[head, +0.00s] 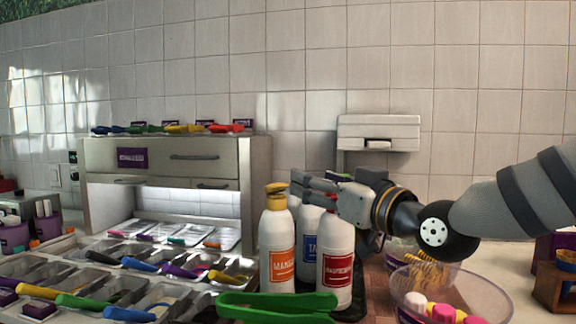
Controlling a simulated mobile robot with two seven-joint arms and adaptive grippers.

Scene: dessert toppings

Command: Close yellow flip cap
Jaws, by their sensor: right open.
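A white bottle (277,248) with an orange label stands upright, with a yellow flip cap (276,190) on top. I cannot clearly tell how far its lid is tipped. My right gripper (296,184) comes in from the right at cap height. It is open, with its fingertips just right of the yellow cap; I cannot tell whether they touch it. A white bottle with a blue label (309,250) and one with a red label (337,265) stand to the right. The gripper hides most of their tops. My left gripper is out of view.
Green tongs (275,303) lie in front of the bottles. A clear bowl (485,296) with pink, yellow and white pieces stands at lower right. Topping trays with coloured scoops fill the left. A metal cabinet (205,160) stands behind; a white dispenser (378,131) is on the wall.

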